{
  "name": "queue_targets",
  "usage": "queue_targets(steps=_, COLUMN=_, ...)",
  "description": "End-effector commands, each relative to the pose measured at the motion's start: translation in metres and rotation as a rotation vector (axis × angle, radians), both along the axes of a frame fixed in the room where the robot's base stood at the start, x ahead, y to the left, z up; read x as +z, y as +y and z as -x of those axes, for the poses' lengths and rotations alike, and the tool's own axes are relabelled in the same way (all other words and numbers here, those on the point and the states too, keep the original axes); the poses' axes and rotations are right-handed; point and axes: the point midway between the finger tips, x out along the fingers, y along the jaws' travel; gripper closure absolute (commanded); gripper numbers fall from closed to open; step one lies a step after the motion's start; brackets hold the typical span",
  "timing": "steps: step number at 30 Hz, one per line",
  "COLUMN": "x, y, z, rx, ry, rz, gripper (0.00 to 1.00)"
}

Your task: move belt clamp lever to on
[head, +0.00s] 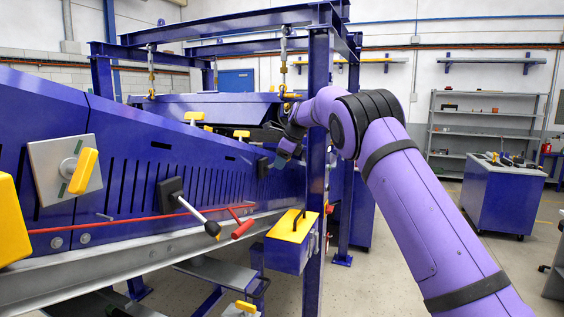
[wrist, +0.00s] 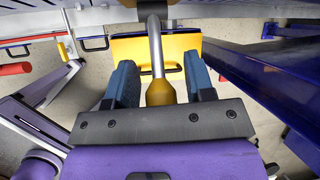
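In the wrist view, a lever with a grey metal rod and a yellow grip (wrist: 161,91) stands between my gripper's two blue fingers (wrist: 161,84). The fingers are apart, with a gap visible on each side of the grip, so my gripper is open around it. No label shows, so I cannot tell for sure that this is the belt clamp lever. In the head view, my gripper (head: 289,149) is beside the blue conveyor frame, and the lever there is hidden or too small to make out.
A blue box with a yellow top (head: 291,226) hangs at the post, below my gripper. A red handle (head: 242,229) sticks out beside it. The blue upright post (head: 317,190) stands close to my arm. Open floor lies right, before a blue cabinet (head: 503,195).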

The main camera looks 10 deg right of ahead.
Motion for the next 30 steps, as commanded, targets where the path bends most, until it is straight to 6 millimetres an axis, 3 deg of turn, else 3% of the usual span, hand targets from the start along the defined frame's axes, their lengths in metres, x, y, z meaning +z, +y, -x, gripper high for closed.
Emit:
queue_targets(steps=8, x=0.005, y=-0.002, z=0.002, rx=0.0, ry=0.0, rz=0.0, gripper=0.51)
queue_targets(steps=21, x=0.071, y=-0.024, z=0.027, rx=-0.001, ry=-0.001, rz=-0.001, gripper=0.51)
queue_targets(steps=30, x=0.095, y=-0.031, z=0.036, rx=0.0, ry=0.001, rz=0.0, gripper=0.51)
